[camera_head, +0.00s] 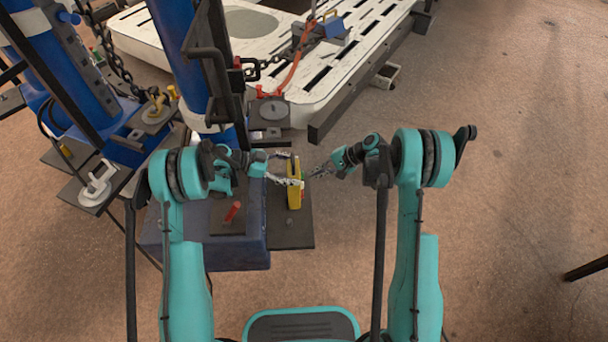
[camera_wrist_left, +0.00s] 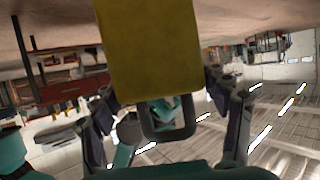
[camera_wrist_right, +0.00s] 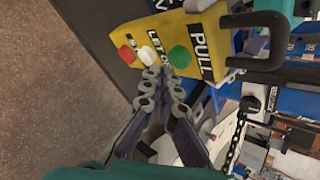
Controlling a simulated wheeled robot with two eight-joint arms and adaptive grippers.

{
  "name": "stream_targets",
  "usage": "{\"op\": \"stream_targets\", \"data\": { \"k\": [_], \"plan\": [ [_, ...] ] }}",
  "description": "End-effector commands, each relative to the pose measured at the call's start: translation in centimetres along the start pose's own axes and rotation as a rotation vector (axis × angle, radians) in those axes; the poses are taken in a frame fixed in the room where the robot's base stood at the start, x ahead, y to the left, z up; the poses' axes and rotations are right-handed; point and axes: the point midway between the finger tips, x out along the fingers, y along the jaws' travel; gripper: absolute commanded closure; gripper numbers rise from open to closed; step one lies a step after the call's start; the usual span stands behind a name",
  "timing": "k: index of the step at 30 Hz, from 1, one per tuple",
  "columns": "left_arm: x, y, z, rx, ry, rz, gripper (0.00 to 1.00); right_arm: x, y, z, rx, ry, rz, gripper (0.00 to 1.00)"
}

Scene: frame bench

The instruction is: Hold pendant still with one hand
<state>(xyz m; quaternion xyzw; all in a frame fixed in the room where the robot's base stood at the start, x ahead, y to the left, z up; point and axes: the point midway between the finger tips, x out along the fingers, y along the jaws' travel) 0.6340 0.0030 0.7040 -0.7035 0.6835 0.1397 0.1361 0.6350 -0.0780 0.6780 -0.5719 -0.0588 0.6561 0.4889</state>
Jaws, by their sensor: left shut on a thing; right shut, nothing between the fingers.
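The pendant (camera_head: 294,190) is a yellow box standing above a dark plate in the head view. In the right wrist view the pendant (camera_wrist_right: 215,40) shows red, white and green buttons and black lettering, one word reading PULL. In the left wrist view its plain yellow face (camera_wrist_left: 150,50) fills the top middle, with a dark loop below it. My left gripper (camera_head: 292,170) is shut on the pendant from the left, a finger at each side. My right gripper (camera_wrist_right: 163,76) is shut and empty, its tips close to the white button; I cannot tell whether they touch.
A blue box-like base (camera_head: 215,255) with dark plates lies under the pendant. A blue post (camera_head: 180,50) rises behind it. A white slotted platform (camera_head: 330,70) with a chain and red hook stands further back. The brown floor (camera_head: 520,150) to the right is mostly clear.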

Motion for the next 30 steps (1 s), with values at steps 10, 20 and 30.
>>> {"op": "stream_targets", "data": {
  "k": [10, 20, 30],
  "plan": [
    [0.03, 0.02, 0.14, 0.000, -0.003, 0.000, 0.74, 0.35, -0.22, 0.24, 0.000, -0.001, 0.001, 1.00],
    [0.03, 0.02, 0.14, 0.000, -0.003, 0.000, 0.74, 0.63, -0.43, 0.43, 0.000, 0.000, 0.000, 1.00],
    [0.03, 0.02, 0.14, 0.000, -0.003, 0.000, 0.74, 0.75, -0.52, 0.52, 0.000, 0.000, 0.000, 1.00]
  ]
}}
